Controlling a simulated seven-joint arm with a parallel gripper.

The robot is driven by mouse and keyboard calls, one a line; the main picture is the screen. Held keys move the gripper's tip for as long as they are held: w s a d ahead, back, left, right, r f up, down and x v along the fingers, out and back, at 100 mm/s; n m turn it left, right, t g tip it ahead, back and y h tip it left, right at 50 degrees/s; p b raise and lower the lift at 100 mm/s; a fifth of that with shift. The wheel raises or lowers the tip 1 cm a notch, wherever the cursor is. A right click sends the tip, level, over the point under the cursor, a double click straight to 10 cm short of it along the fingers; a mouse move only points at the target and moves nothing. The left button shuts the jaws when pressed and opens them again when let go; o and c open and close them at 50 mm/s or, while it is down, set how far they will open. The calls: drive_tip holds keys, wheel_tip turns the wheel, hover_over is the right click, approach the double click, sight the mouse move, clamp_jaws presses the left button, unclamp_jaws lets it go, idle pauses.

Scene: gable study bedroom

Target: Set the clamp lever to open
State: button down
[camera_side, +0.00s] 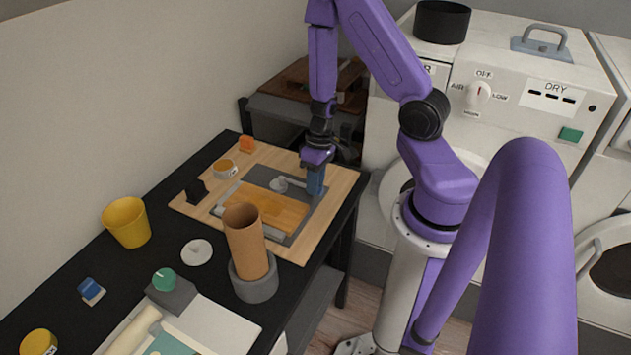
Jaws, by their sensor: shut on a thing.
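The clamp lever has a blue grip (315,183) that stands upright at the right edge of a grey plate (262,172) on a light wooden board. An orange-brown wooden panel (265,207) lies on the plate, with a small light-grey round part (279,184) at its back edge. My gripper (317,166) points down from above and is shut on the blue grip. The fingers and the top of the grip overlap, so the exact hold is partly hidden. Any open or closed marking is too small to read.
A brown cylinder (245,240) stands in a grey round holder (254,287) in front of the board. A yellow cup (127,222), a white disc (197,252) and a green knob on a grey block (171,291) are to the left. White machines (520,95) stand behind.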

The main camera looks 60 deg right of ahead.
drive_tip(key=c, duration=1)
unclamp_jaws()
drive_tip(key=shift+a, duration=0.1)
drive_tip(key=shift+r, duration=0.15)
drive_tip(key=shift+w+d+r, duration=0.1)
drive_tip(key=shift+d+r, duration=0.1)
drive_tip(key=shift+r, duration=0.85)
drive_tip(key=shift+w+d+r, duration=0.1)
drive_tip(key=shift+d+r, duration=0.1)
drive_tip(key=shift+r, duration=0.8)
drive_tip(key=d+r, duration=0.1)
drive_tip(key=r, duration=0.7)
drive_tip(key=d+r, duration=0.1)
drive_tip(key=r, duration=0.3)
drive_tip(key=shift+s+d+r, duration=0.2)
drive_tip(key=shift+d+r, duration=0.15)
drive_tip(key=shift+r, duration=0.05)
